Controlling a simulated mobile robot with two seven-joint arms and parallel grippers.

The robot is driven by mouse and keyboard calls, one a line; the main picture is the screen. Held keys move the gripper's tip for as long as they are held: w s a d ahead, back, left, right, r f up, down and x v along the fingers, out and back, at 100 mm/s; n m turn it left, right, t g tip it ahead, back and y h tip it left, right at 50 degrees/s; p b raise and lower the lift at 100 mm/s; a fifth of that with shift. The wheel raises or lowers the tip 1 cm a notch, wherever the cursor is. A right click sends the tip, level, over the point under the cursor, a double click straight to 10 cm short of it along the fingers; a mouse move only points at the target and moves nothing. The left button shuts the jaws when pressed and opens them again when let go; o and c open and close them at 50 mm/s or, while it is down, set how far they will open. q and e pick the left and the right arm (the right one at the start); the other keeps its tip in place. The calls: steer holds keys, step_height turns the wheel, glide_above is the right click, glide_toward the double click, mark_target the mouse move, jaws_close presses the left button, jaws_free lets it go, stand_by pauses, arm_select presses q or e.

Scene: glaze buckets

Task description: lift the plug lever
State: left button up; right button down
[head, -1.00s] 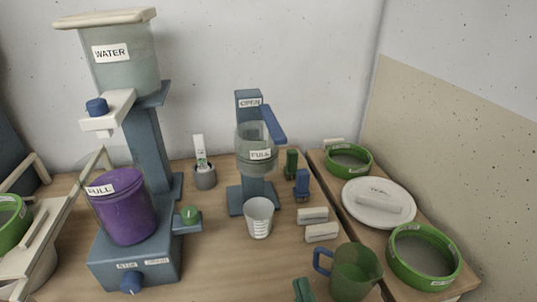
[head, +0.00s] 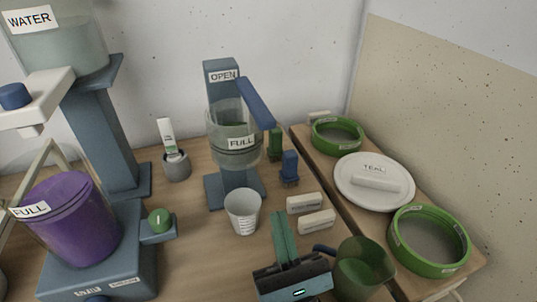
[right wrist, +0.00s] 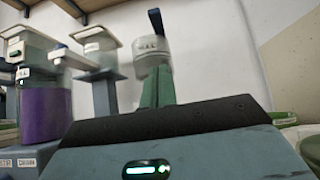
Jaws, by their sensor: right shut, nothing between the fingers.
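The blue plug lever (head: 256,103) slants down to the right from the top of a blue stand marked OPEN (head: 222,90). It passes beside a clear vessel marked FULL (head: 232,132). In the right wrist view the lever (right wrist: 156,22) stands up dark above the vessel (right wrist: 150,57). My right gripper (head: 279,216) is shut and empty, its green fingers pointing toward the stand. It is in front of and below the lever, apart from it. The fingers (right wrist: 158,88) also show in the right wrist view. My left gripper is not in view.
A white cup (head: 243,212) stands below the vessel. Two pale blocks (head: 317,222) and a green jug (head: 362,268) are right of my gripper. Blue (head: 289,168) and green (head: 275,145) pieces stand right of the stand. A purple bucket (head: 70,222) is at left.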

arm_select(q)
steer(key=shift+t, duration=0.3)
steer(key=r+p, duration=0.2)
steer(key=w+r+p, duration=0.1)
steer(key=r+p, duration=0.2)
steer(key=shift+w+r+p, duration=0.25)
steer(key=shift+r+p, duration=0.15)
arm_select(e)
steer(key=s+r+x, duration=0.2)
steer(key=x, duration=1)
steer(key=shift+w+d+r, duration=0.25)
steer(key=shift+w+r, duration=0.05)
steer(key=shift+w, duration=0.05)
steer(key=shift+r, duration=0.1)
